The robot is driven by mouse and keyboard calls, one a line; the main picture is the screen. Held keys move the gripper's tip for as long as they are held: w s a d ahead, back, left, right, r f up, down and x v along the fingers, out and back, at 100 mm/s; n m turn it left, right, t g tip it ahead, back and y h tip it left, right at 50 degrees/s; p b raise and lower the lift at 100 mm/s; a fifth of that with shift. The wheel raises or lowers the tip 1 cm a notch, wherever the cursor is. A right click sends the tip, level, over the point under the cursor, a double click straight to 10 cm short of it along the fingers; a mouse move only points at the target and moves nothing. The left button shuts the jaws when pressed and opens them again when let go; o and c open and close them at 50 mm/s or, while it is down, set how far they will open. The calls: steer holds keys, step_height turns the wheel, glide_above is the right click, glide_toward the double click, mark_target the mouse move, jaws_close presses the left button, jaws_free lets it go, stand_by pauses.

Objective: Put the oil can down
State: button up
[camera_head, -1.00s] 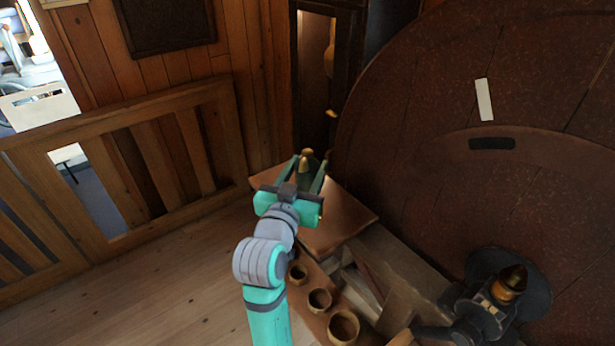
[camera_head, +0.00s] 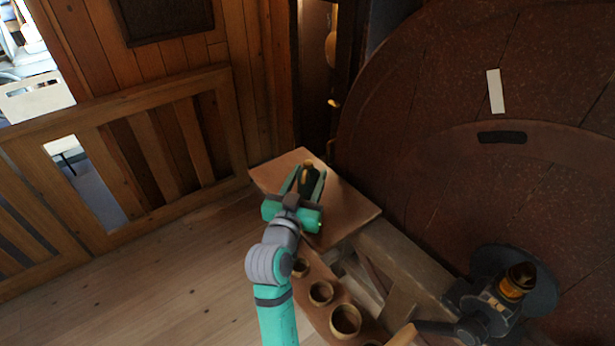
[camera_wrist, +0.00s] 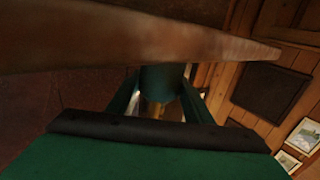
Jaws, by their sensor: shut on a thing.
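The oil can (camera_head: 309,184) is dark green with a brass top. My gripper (camera_head: 310,177) is shut on it, one teal finger on each side. In the head view the can appears upright over the left part of a small wooden table top (camera_head: 345,205). In the wrist view the can's green body (camera_wrist: 162,78) shows between the fingers, with its brass part (camera_wrist: 156,108) lower in the picture. A wooden board edge (camera_wrist: 150,45) crosses above and hides the can's other end. I cannot tell whether the can touches the table.
A plank with round wooden cups (camera_head: 345,321) runs below the table, near my arm. A large dark red wheel-like disc (camera_head: 440,110) stands at the right. A wooden railing (camera_head: 125,170) is at the left. The table's right part is clear.

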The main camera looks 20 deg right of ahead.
steer(key=shift+s+d+f, duration=0.1)
steer(key=shift+f, duration=0.05)
steer(key=o, duration=1.1)
steer(key=shift+c, duration=0.2)
